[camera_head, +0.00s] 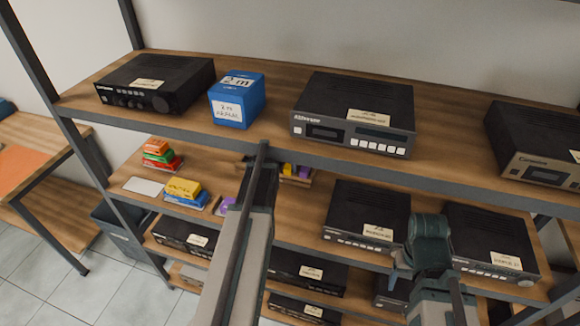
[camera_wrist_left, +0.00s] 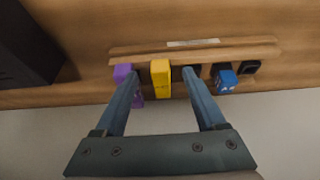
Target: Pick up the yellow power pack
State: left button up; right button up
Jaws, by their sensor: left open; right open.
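In the left wrist view a yellow block (camera_wrist_left: 160,80), which looks like the power pack, stands in a wooden rack (camera_wrist_left: 240,48). My left gripper (camera_wrist_left: 159,74) is open, with one finger on each side of the yellow block and nothing gripped. Contact cannot be told. A purple block (camera_wrist_left: 123,74) is beside the left finger, partly hidden by it. In the head view the left gripper (camera_head: 262,165) reaches the middle shelf and hides much of the rack; a bit of yellow (camera_head: 287,169) shows beside it. My right gripper (camera_head: 430,250) is open, low at the right.
A blue block (camera_wrist_left: 225,80) and black blocks sit right of the yellow one. Another yellow item (camera_head: 183,187) lies on a stack at the left of the middle shelf. The upper shelf (camera_head: 270,139) holds black hifi units (camera_head: 355,110) and a blue box (camera_head: 237,98) above.

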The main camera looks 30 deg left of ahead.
aim_at(289, 164)
pick_arm(q)
jog(key=w, duration=0.2)
jog(key=w+a, duration=0.1)
jog(key=w, duration=0.2)
jog(key=shift+w+a, duration=0.15)
jog(key=shift+w, duration=0.15)
jog(key=b+x, duration=0.5)
jog(key=shift+w+f, duration=0.1)
jog(key=shift+w, duration=0.1)
grip_shut()
